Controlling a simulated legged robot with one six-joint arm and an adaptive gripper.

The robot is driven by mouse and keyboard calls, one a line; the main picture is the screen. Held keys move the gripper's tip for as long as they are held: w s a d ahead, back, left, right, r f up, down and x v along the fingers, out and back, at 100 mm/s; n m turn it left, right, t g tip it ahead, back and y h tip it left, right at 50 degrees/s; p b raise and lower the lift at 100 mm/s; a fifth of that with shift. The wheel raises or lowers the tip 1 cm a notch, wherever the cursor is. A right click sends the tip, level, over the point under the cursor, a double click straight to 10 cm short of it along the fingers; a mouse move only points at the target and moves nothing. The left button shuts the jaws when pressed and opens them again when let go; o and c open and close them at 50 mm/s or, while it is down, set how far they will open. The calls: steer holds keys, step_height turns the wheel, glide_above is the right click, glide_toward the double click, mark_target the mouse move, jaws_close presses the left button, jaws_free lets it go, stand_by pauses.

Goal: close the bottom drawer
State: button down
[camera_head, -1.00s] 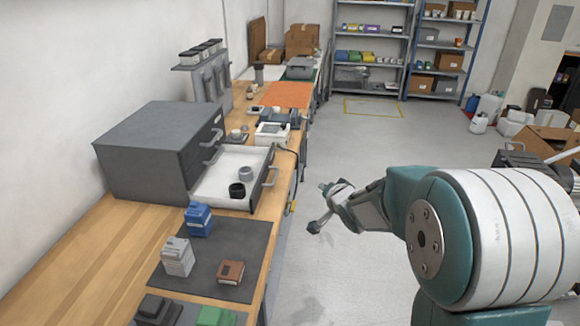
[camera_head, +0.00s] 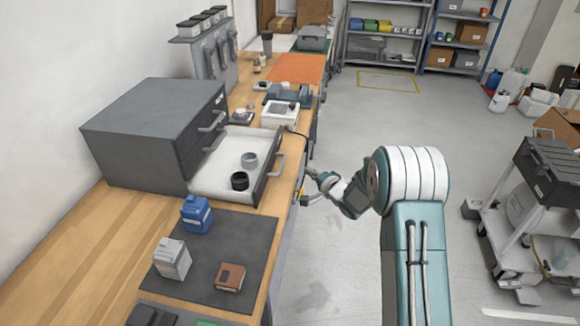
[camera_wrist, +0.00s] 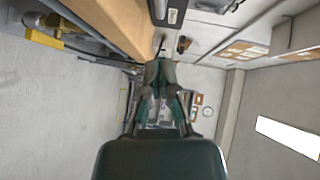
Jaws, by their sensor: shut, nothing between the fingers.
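The grey cabinet (camera_head: 130,130) stands on the wooden bench at left. Its bottom drawer (camera_head: 214,178) is pulled well out to the right, with a pale inside and a dark front panel. The drawer's handle (camera_head: 279,172) is on the front panel, facing the aisle. A black cup (camera_head: 240,181) and a grey cup (camera_head: 249,160) stand in the drawer. My gripper (camera_head: 309,184) is shut and empty, just right of the handle and apart from it, beyond the bench edge. In the wrist view my shut fingers (camera_wrist: 160,68) point ahead beside the bench edge.
A dark mat (camera_head: 235,245) in front of the drawer holds a blue bottle (camera_head: 196,213), a white container (camera_head: 172,259) and a brown box (camera_head: 230,277). A white device (camera_head: 280,113) stands behind the drawer. A cart (camera_head: 530,215) is at right. The aisle floor is mostly clear.

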mark_target(228, 165)
steer(key=w+a, duration=0.1)
steer(key=a, duration=0.1)
steer(key=w+a+f, duration=0.1)
steer(key=w+a, duration=0.2)
steer(key=a, duration=0.1)
steer(key=shift+w+a+f, duration=0.1)
steer(key=shift+w+f, duration=0.05)
steer(key=shift+f, duration=0.1)
steer(key=shift+a, duration=0.1)
steer(key=w+a, duration=0.1)
steer(key=a, duration=0.5)
steer(key=w+a, duration=0.1)
steer(key=a, duration=0.6)
steer(key=w+a, duration=0.2)
steer(key=a, duration=0.5)
steer(key=shift+a, duration=0.35)
steer(key=shift+r, duration=0.1)
